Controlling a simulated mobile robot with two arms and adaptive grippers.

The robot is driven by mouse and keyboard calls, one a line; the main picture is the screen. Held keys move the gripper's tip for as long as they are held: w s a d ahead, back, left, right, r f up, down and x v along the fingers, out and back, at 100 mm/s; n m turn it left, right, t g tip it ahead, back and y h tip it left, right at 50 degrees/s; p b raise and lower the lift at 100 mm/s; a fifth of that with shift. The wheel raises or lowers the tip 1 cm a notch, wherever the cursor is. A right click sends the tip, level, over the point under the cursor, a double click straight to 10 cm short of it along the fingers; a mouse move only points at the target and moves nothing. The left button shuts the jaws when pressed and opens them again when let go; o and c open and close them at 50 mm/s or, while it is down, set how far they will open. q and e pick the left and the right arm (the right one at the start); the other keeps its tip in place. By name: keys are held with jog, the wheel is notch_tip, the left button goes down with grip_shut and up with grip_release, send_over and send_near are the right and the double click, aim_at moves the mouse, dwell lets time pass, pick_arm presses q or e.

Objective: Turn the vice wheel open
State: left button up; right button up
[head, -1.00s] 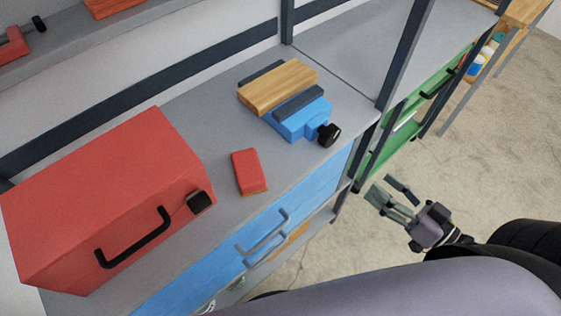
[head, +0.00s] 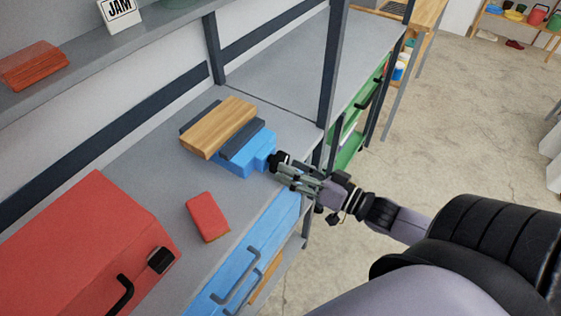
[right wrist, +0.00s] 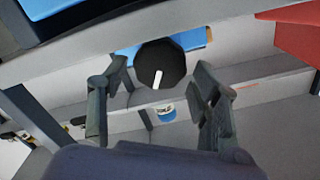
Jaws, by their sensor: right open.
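The blue vice (head: 246,155) stands on the grey workbench and has a wooden block (head: 220,127) between its dark jaws. Its black wheel (head: 277,160) faces the front edge of the bench and is partly hidden by my right gripper (head: 281,170) in the head view. In the right wrist view the wheel (right wrist: 160,65) shows a white mark and lies between and just beyond the two open fingers (right wrist: 158,95). I cannot tell whether a finger touches it. My left gripper is not in view.
A red toolbox (head: 85,240) and a small red block (head: 207,217) are on the bench to the left. Blue drawers (head: 240,265) with handles are below the front edge. A dark shelf post (head: 333,70) rises right of the vice.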

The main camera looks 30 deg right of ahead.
aim_at(277, 161)
jog(key=x, duration=0.2)
jog(key=shift+w+a, duration=0.1)
jog(key=shift+w, duration=0.2)
jog(key=shift+w+a, duration=0.15)
jog(key=shift+w, duration=0.2)
jog(key=shift+w+a, duration=0.1)
jog(key=shift+w, duration=0.2)
jog(key=c, duration=0.9)
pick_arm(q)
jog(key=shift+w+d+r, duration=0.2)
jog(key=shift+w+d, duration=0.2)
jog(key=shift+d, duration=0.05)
